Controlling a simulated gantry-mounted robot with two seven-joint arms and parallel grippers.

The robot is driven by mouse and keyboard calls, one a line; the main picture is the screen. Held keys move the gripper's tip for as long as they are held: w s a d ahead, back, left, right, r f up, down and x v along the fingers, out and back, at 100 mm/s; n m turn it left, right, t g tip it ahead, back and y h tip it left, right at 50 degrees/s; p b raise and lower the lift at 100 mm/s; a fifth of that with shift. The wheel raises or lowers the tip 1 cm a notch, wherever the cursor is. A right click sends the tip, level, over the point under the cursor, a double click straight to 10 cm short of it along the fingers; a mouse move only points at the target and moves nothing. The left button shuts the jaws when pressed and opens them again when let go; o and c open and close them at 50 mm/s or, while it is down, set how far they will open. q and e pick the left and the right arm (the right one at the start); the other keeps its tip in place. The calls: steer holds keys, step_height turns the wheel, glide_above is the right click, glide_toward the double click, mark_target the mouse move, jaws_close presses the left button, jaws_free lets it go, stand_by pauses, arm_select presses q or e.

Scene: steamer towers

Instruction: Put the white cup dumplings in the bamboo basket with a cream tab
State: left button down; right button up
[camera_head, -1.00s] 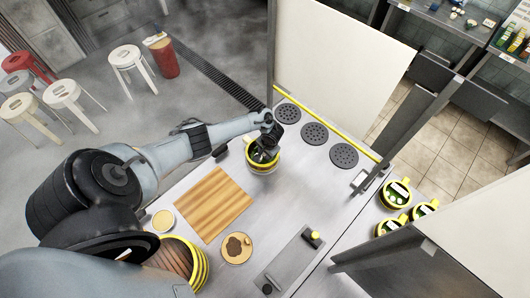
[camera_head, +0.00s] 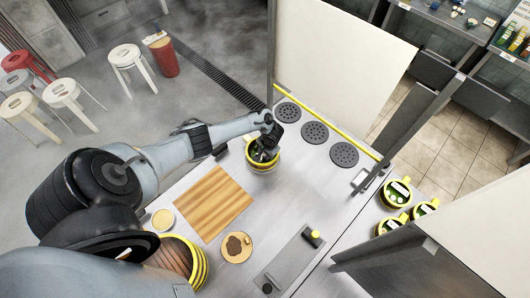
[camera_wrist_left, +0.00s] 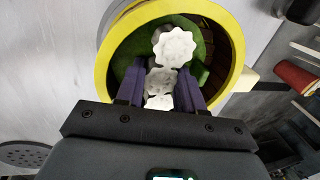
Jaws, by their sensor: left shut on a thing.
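A round bamboo basket with a yellow rim (camera_head: 275,165) stands on the steel counter, and its rim (camera_wrist_left: 108,62) fills the upper part of the left wrist view. A cream tab (camera_wrist_left: 244,79) sticks out from its side there. My left gripper (camera_wrist_left: 160,84) reaches down into this basket and is shut on a white cup dumpling (camera_wrist_left: 161,80), between its purple fingers. Another white scalloped dumpling (camera_wrist_left: 175,47) shows just beyond the fingertips, and part of one more white piece shows nearer the palm. Green pieces (camera_wrist_left: 190,25) lie around them. My right gripper is not in view.
A wooden board (camera_head: 213,204) and a round lid-like disc (camera_head: 236,248) lie on the counter. Several yellow-rimmed baskets (camera_head: 395,193) with white and green contents stand at the right. Dark perforated burners (camera_head: 314,132) line the back. A large yellow-banded steamer (camera_head: 203,268) stands at front left.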

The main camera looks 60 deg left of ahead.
arm_select(q)
steer(key=c, duration=0.6)
jaws_free()
steer(key=p+v, duration=0.3)
steer(key=v, duration=0.7)
steer(key=shift+d+r+p, duration=0.1)
steer(key=shift+r+p, duration=0.2)
steer(key=shift+r, duration=0.1)
